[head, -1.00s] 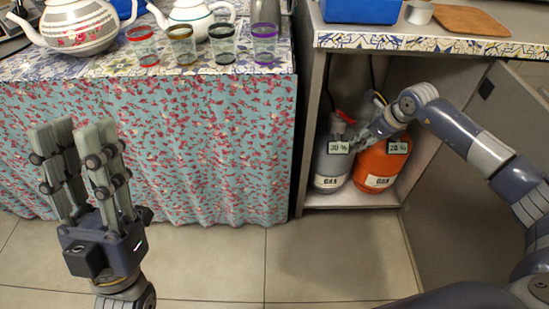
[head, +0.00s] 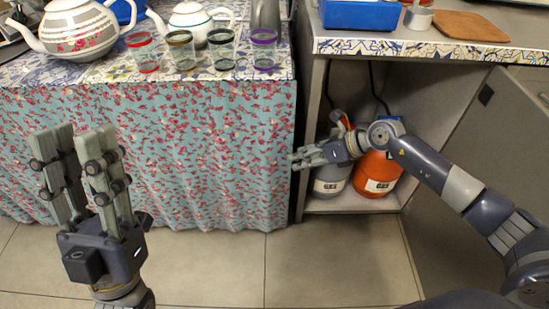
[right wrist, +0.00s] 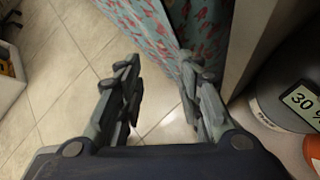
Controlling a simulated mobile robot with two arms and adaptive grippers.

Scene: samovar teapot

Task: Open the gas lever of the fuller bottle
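A grey gas bottle (head: 331,181) and an orange gas bottle (head: 377,174) stand side by side in the open cabinet. The grey bottle also shows in the right wrist view (right wrist: 266,108), with a label reading "30 %". A red lever (head: 345,122) shows at the top of the grey bottle; the orange bottle's top is behind my right arm. My right gripper (head: 296,160) is open and empty, pointing left in front of the grey bottle and past the cabinet's left wall. My left gripper (head: 83,142) is open and empty, pointing up before the tablecloth.
The cabinet's left wall (head: 305,120) is close to my right fingers. The cabinet door (head: 480,170) stands open at the right. A cloth-covered table (head: 190,160) with teapots and several glasses is at the left. The tiled floor (head: 330,260) in front is clear.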

